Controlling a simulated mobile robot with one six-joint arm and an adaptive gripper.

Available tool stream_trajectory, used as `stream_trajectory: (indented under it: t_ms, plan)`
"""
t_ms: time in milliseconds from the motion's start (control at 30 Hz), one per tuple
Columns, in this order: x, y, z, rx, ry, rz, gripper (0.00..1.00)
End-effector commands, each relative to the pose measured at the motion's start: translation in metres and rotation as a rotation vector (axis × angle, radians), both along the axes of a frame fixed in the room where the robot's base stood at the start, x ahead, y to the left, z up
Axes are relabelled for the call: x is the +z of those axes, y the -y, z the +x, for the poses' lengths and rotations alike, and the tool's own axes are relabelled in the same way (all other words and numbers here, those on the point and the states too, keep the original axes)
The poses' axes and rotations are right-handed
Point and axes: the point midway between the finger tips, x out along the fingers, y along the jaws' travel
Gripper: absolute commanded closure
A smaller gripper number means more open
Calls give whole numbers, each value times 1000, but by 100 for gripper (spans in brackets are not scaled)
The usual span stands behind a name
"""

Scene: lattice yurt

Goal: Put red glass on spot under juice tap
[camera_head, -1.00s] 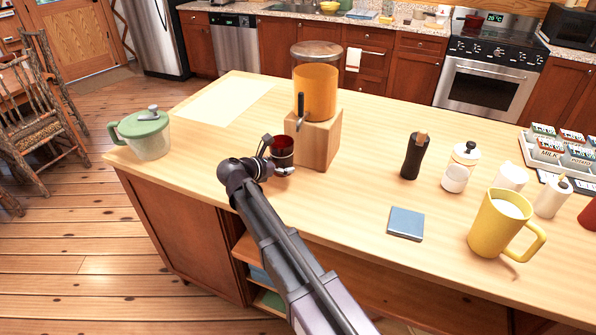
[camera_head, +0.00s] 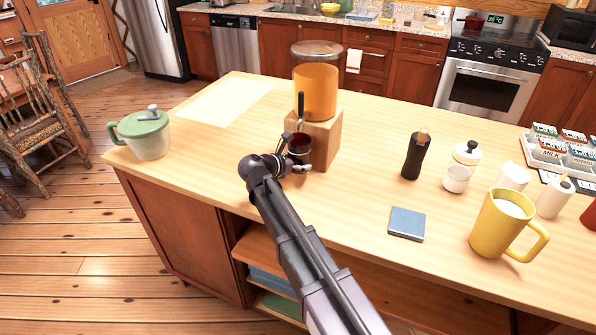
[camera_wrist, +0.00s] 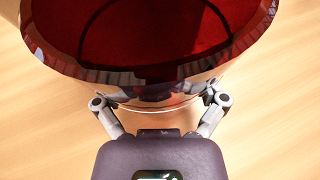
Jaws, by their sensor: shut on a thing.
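The red glass (camera_head: 300,146) is in my gripper (camera_head: 297,160), in front of the juice dispenser (camera_head: 316,90). In the wrist view the red glass (camera_wrist: 155,35) fills the top, its open rim toward the camera. My gripper's fingers (camera_wrist: 160,105) are shut around its sides. The dispenser has an orange-filled clear tank on a wooden block (camera_head: 325,138). Its dark tap handle (camera_head: 300,108) shows just above the glass. The spot under the tap is hidden behind the glass and gripper. I cannot tell whether the glass touches the counter.
The wooden counter (camera_head: 240,130) is mostly clear around the dispenser. A green lidded pitcher (camera_head: 146,134) stands at left.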

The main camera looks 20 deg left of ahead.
Motion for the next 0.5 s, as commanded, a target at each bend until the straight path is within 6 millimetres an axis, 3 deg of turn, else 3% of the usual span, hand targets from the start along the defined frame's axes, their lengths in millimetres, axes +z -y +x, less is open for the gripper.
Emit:
stream_trajectory:
  t_ms: [200,500]
  plan:
    - [-24,0,0,0,0,0,59]
    - [-31,0,0,-1,0,0,59]
